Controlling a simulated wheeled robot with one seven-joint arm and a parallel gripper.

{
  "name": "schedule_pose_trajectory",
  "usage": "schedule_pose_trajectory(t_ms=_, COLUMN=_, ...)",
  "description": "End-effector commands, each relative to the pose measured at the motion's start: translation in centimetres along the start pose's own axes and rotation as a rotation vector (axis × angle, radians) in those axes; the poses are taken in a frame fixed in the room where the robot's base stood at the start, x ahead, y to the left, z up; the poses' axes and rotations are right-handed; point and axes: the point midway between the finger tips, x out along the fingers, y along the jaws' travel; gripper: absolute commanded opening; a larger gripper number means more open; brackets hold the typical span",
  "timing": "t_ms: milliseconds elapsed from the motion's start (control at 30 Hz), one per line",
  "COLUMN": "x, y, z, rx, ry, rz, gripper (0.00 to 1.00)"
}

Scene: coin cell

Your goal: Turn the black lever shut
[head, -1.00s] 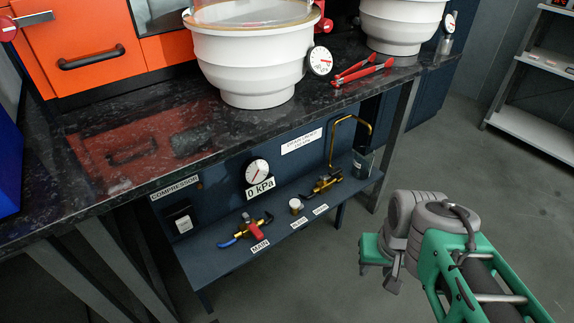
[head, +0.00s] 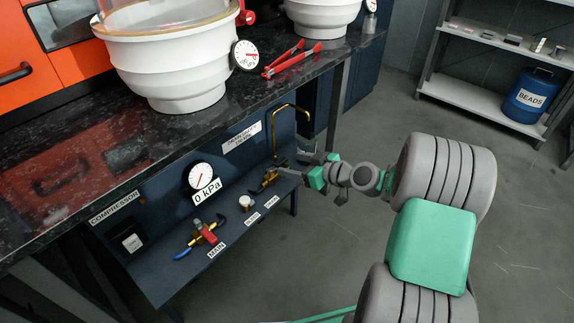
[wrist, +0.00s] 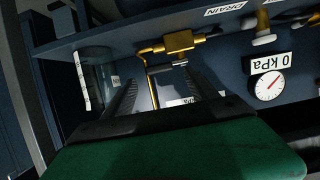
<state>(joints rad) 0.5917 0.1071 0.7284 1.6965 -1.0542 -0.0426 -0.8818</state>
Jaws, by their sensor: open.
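The black lever belongs to the brass drain valve (head: 268,180) on the blue compressor shelf. In the head view the lever is small and dark and hard to make out beside my gripper. In the wrist view the brass valve body (wrist: 180,41) shows upside down, with a short dark bar (wrist: 180,63) beside it that looks like the lever. My gripper (head: 302,166) is at the right end of the shelf, just right of the valve. In the wrist view its two dark fingers (wrist: 163,90) are spread apart, with the valve beyond them. I cannot tell whether they touch the lever.
A brass pipe (head: 277,122) rises behind the valve. The gauge (head: 200,176) reads 0 kPa. A red-handled valve (head: 205,232) and a small bleed knob (head: 245,203) share the shelf. The dark countertop (head: 60,205) overhangs it. Open floor lies to the right.

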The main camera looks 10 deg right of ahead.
Motion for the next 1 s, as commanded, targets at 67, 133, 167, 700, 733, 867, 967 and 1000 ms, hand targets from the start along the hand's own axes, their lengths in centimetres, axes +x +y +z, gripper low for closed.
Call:
schedule_pose_trajectory(t_ms=67, x=1.7, y=-0.1, z=0.4, rx=-0.001, ry=-0.001, rz=-0.004, gripper=0.67)
schedule_pose_trajectory(t_ms=133, x=2.6, y=0.0, z=0.3, rx=0.000, ry=-0.001, rz=-0.001, gripper=0.67)
schedule_pose_trajectory(t_ms=167, x=2.9, y=0.0, z=0.3, rx=0.000, ry=-0.001, rz=-0.001, gripper=0.67)
schedule_pose_trajectory(t_ms=700, x=3.4, y=0.0, z=0.0, rx=0.002, ry=-0.002, rz=0.001, gripper=0.49)
schedule_pose_trajectory(t_ms=733, x=3.4, y=0.0, z=0.0, rx=0.002, ry=-0.003, rz=0.001, gripper=0.47)
schedule_pose_trajectory(t_ms=867, x=3.4, y=0.0, z=0.0, rx=0.002, ry=-0.003, rz=0.001, gripper=0.36)
schedule_pose_trajectory(t_ms=967, x=3.4, y=0.0, z=0.0, rx=0.002, ry=-0.003, rz=0.001, gripper=0.28)
schedule_pose_trajectory(t_ms=1000, x=3.4, y=0.0, z=0.0, rx=0.002, ry=-0.003, rz=0.001, gripper=0.25)
